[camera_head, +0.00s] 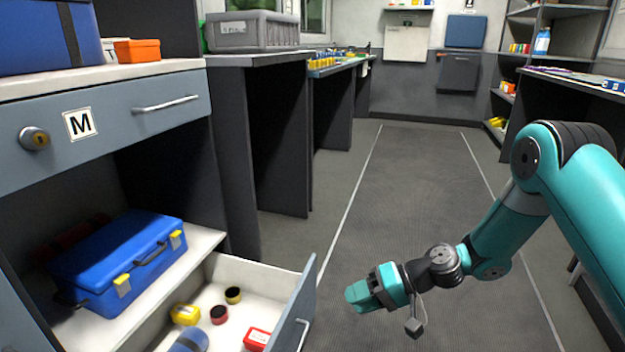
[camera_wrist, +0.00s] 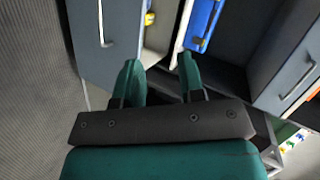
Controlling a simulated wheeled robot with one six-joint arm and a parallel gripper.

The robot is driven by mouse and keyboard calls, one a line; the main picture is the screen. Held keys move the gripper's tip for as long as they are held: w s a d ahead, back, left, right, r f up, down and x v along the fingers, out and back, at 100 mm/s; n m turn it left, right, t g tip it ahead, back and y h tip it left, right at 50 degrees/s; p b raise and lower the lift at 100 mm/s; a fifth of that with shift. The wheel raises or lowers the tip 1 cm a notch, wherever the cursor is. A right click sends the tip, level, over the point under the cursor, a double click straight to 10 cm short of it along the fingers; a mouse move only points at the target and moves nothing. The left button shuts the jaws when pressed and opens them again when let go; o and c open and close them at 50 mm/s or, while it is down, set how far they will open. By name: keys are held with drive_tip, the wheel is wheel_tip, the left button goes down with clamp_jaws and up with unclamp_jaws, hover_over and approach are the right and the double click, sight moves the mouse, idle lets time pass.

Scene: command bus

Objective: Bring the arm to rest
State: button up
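My teal arm reaches in from the right in the head view, bent at the elbow. My gripper (camera_head: 361,294) hangs over the grey aisle floor, to the right of the pulled-out lower drawer (camera_head: 307,290). In the wrist view my gripper (camera_wrist: 159,82) shows its two fingers apart with nothing between them. It is not touching the drawer as far as I can see.
The aisle floor (camera_head: 420,190) is clear. Desks and shelves line both sides.

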drive_tip(key=s+r+n+g+h+p, duration=0.1)
drive_tip(key=s+r+n+h, duration=0.15)
drive_tip(key=s+r, duration=0.6)
drive_tip(key=s+r+n+h, duration=0.25)
drive_tip(key=s+r, duration=0.35)
drive_tip(key=r, duration=0.6)
drive_tip(key=s+d+r+t+h, duration=0.1)
drive_tip(key=s+d+r+h, duration=0.3)
drive_tip(key=s, duration=0.6)
wheel_tip(320, 180, up, 39)
drive_tip(key=d+p, duration=0.1)
drive_tip(key=p, duration=3.7)
drive_tip(key=shift+s+f+y+p, duration=0.2)
drive_tip(key=shift+y+p, duration=0.2)
